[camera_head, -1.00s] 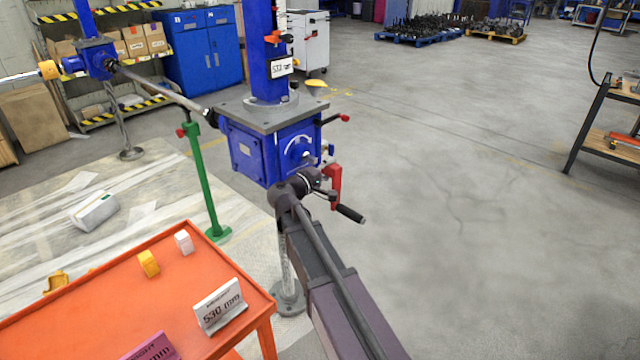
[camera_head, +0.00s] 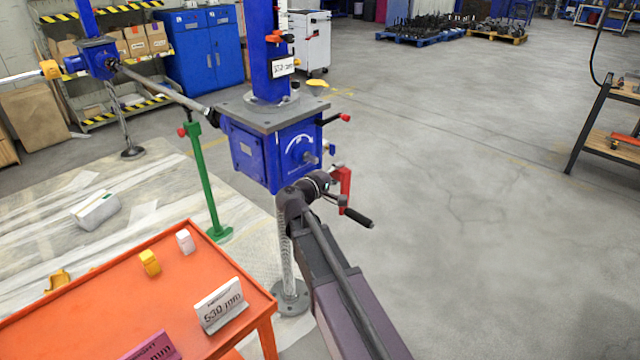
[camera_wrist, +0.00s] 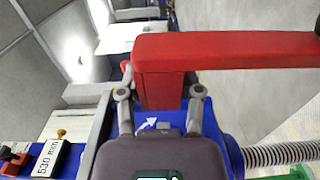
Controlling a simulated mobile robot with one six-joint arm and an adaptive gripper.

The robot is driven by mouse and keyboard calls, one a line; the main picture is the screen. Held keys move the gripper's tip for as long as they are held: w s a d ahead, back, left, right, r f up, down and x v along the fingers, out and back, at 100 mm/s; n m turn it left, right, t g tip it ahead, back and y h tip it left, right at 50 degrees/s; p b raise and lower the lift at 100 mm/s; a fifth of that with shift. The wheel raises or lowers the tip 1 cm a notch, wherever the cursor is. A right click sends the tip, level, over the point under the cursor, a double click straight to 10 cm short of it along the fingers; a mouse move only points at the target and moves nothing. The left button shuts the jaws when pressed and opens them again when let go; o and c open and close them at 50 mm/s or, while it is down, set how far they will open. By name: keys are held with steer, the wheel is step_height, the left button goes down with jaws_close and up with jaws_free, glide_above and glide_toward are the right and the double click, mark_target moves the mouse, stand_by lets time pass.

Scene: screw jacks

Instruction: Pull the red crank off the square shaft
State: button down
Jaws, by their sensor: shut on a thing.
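The red crank (camera_head: 345,182) with its black handle (camera_head: 358,217) shows in the head view, in front of and below right of the blue gearbox (camera_head: 255,155). My gripper (camera_head: 334,192) is shut on the crank's hub end. In the wrist view its two fingers (camera_wrist: 160,93) sit either side of the red crank (camera_wrist: 225,50), whose arm reaches to the right. The grey square shaft (camera_head: 311,158) sticks out bare from the gearbox face, beside a white curved arrow. The crank appears apart from the shaft in the head view.
An orange table (camera_head: 255,318) with a 530 mm sign (camera_head: 221,304) stands at front left. A green stand (camera_head: 205,185) is left of the gearbox. A red-tipped lever (camera_head: 345,117) juts out right of the gearbox. The floor to the right is clear.

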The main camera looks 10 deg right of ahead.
mark_target(344, 179)
steer(key=shift+s+d, duration=0.5)
steer(key=shift+s, duration=0.2)
steer(key=shift+s+d, duration=0.45)
steer(key=shift+s, duration=0.2)
